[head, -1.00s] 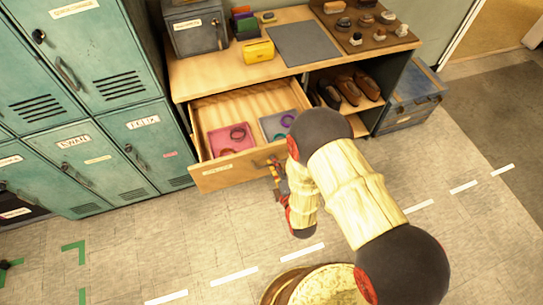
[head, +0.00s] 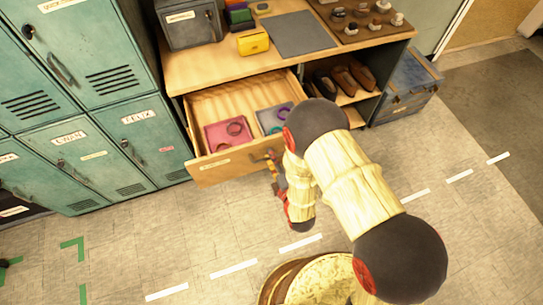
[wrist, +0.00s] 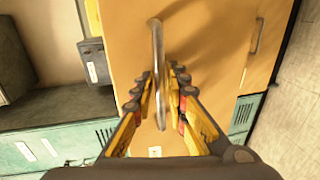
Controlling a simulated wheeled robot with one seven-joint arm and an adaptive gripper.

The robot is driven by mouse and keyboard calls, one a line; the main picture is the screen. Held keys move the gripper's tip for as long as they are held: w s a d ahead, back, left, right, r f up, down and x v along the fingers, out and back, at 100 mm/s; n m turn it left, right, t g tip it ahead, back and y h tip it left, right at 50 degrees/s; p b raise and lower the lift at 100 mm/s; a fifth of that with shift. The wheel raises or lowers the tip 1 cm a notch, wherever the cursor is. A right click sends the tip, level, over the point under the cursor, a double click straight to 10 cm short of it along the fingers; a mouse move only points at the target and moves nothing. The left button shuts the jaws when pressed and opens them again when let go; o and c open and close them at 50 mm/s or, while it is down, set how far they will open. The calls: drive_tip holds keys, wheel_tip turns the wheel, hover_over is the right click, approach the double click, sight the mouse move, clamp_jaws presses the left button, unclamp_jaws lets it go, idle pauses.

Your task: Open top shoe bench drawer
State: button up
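The shoe bench (head: 190,72) has its top drawer (head: 205,168) pulled well out, its inside showing. The drawer's bar handle (wrist: 158,60) stands on the wooden front. It passes between the two fingers of my gripper (wrist: 166,85). The fingers are partly apart, with a narrow gap beside the bar, and they do not look clamped on it. In the head view my gripper (head: 273,172) is at the right part of the drawer front, and my arm hides the drawer's right end.
In the drawer lie a pink tray (head: 228,134) and a grey-blue tray (head: 272,119) with rings. Green lockers (head: 95,140) stand close on the left. Shoes (head: 345,78) sit on the open shelf, and a blue chest (head: 407,92) is at right. The floor in front is clear.

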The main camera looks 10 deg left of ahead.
drive_tip(key=v, duration=0.7)
drive_tip(key=shift+s+f, duration=0.1)
drive_tip(key=shift+s, duration=0.05)
idle(0.4)
